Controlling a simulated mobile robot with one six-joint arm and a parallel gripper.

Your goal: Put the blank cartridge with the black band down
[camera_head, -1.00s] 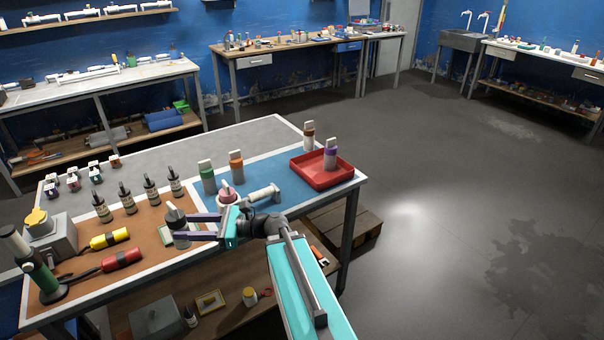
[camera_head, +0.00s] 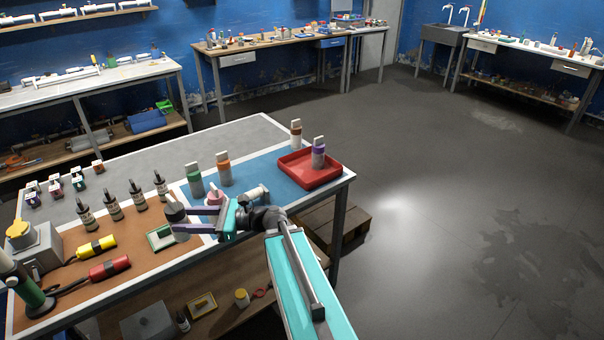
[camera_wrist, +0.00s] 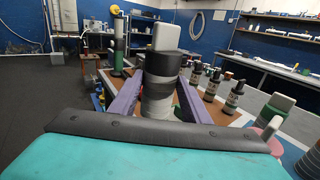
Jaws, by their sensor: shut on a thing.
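The blank cartridge with the black band (camera_wrist: 160,64) is grey with a pale flat top, and it stands upright between my fingers in the wrist view. It also shows in the head view (camera_head: 175,212). My gripper (camera_head: 182,222) has purple fingers and is shut on the cartridge, over the front part of the bench. In the wrist view the fingers (camera_wrist: 158,98) press on both its sides. A small green-edged pad (camera_head: 160,238) lies on the brown mat just left of the held cartridge. I cannot tell how high the cartridge's base is above the bench.
A red tray (camera_head: 283,168) holds a purple-banded cartridge (camera_head: 318,153). Green (camera_head: 195,180) and orange (camera_head: 224,168) banded cartridges stand on the blue mat (camera_head: 262,162). Several dark bottles (camera_head: 112,204) stand in a row behind. Yellow (camera_head: 96,249) and red (camera_head: 108,268) handled items lie left.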

